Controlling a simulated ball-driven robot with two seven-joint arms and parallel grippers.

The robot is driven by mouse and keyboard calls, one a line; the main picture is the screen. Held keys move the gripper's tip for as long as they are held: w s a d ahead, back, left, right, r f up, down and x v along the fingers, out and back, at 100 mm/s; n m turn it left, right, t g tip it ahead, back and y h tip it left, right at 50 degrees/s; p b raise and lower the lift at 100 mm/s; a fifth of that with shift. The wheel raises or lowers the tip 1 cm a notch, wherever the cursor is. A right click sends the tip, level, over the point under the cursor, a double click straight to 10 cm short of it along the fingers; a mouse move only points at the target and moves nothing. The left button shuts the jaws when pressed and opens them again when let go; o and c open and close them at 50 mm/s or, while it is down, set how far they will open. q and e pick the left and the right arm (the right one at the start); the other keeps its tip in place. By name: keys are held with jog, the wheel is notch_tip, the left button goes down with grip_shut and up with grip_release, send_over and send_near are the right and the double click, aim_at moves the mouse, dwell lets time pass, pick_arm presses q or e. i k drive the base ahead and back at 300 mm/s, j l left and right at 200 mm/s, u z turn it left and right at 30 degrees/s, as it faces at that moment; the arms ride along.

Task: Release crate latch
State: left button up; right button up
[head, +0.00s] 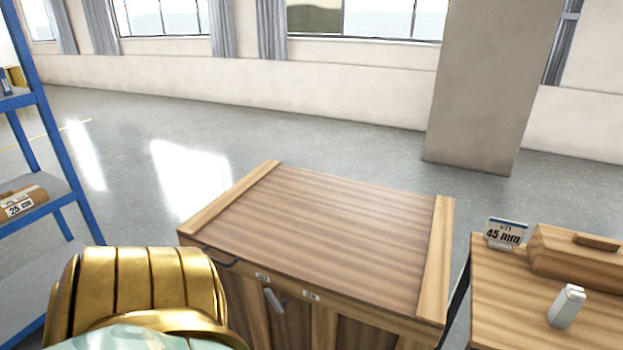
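A wooden crate (330,225) with a flat striped top and two paler edge battens stands in the lower middle of the head view. On its front face, just below the top edge, is a small grey lever-like part (273,299), which looks like the latch. A dark curved piece (222,260) is at the crate's front left corner. I cannot tell whether the latch is fastened. The lower front of the crate is cut off by the frame. Neither of my grippers is in view.
A wooden side table (490,320) at the right bears a "45 mm" sign (506,233), a wooden box (578,255) and a small white block (567,306). A blue shelf rack (50,170) stands left. A grey pillar (485,90) is behind; open floor lies beyond the crate.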

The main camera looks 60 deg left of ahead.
aim_at(279, 308)
jog(key=u, duration=2.2)
